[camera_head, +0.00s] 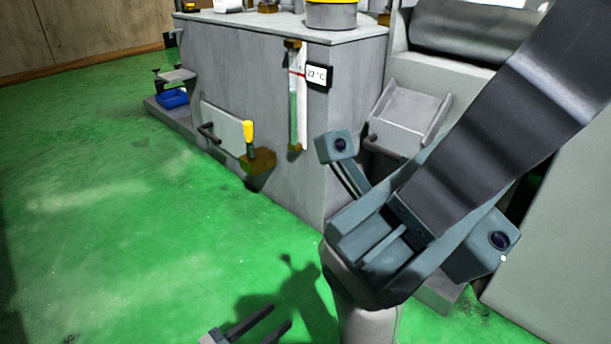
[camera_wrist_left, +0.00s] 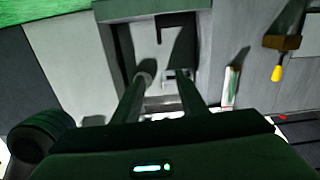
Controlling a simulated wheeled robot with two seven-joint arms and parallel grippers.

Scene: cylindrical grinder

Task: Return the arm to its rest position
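My left gripper (camera_head: 279,318) shows at the bottom edge of the head view. Its two dark fingers are apart, with nothing seen between them, over the green floor. In the left wrist view the two fingers (camera_wrist_left: 162,88) are also apart and point at a grey recessed part of the machine; no object is held. The grey machine cabinet (camera_head: 250,80) stands ahead of the gripper in the head view. Large dark and blue-grey links of my body cover the right centre of that view. My right gripper is not seen.
A yellow-handled valve (camera_head: 249,135) and a temperature display (camera_head: 318,75) stick out from the cabinet face. A sloped grey tray (camera_head: 408,112) is behind my links. A blue bin (camera_head: 172,98) sits at far left. The green floor (camera_head: 110,220) at left is clear.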

